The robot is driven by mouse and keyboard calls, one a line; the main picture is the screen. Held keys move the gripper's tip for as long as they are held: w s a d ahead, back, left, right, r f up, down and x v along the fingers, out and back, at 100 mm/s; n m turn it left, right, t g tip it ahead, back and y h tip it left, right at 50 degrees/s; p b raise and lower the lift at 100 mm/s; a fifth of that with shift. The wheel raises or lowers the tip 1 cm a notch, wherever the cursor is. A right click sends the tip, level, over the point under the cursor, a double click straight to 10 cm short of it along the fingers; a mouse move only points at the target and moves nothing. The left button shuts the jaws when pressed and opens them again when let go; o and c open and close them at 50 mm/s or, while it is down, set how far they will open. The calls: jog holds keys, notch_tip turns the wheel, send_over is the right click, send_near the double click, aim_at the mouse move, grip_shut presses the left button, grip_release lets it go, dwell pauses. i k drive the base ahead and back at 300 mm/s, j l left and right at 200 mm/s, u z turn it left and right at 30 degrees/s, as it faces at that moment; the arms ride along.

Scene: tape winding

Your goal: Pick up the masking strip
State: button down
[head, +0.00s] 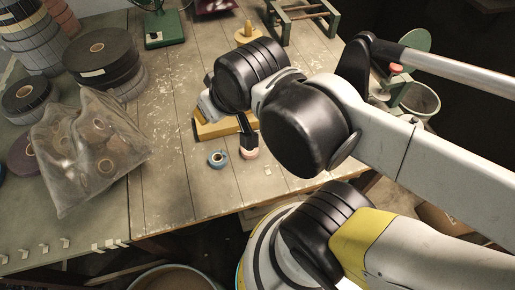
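My gripper (248,146) points down at the pale roll, with a dark finger at or just above the roll's far edge. I cannot tell whether it touches. My arm hides most of the gripper, so its opening does not show.
A yellow-tan block (217,130) sits right behind the gripper. A tiny pale piece (268,169) lies near the table's front edge. A clear bag of rolls (85,150) and stacked black rolls (103,58) stand at left. Bare table (165,150) lies between.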

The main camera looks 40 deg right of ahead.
aim_at(267, 170)
jog(key=k+l+u, duration=0.35)
jog(key=l, duration=0.25)
jog(key=k+l+u, duration=0.35)
jog(key=l, duration=0.25)
jog(key=k+l+u, duration=0.35)
jog(key=i+l, duration=0.05)
jog(key=l, duration=0.05)
